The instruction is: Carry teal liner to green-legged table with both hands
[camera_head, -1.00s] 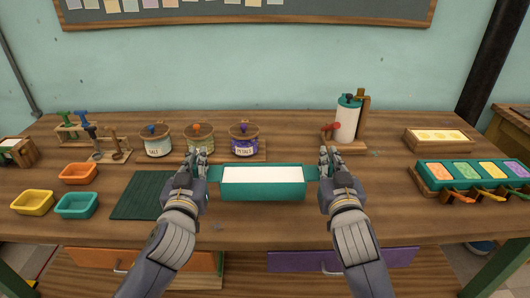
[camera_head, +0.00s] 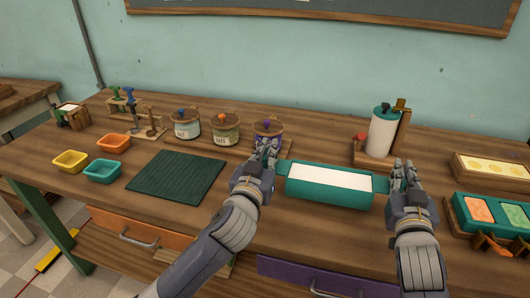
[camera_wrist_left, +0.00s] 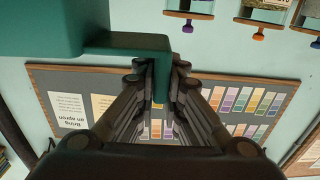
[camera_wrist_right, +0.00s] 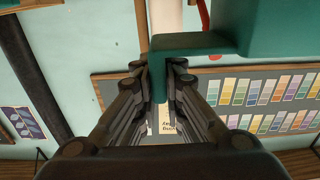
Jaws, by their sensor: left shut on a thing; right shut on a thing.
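The teal liner (camera_head: 328,198) is a long tray-like block with a white fill on top and a tab at each end. My left gripper (camera_head: 268,158) is shut on its left tab, and my right gripper (camera_head: 403,175) is shut on its right tab. The tabs also show between the fingers in the left wrist view (camera_wrist_left: 160,75) and right wrist view (camera_wrist_right: 158,80). The liner looks level, over the front of a wooden table (camera_head: 90,195) with a green leg (camera_head: 50,220). I cannot tell its height above the top.
A dark green mat (camera_head: 178,177) lies left of the liner. Orange (camera_head: 114,143), yellow (camera_head: 71,161) and teal (camera_head: 103,171) trays stand further left. Several jars (camera_head: 226,128) and a white cylinder on a stand (camera_head: 384,132) are behind. A colored mold rack (camera_head: 495,215) is at right.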

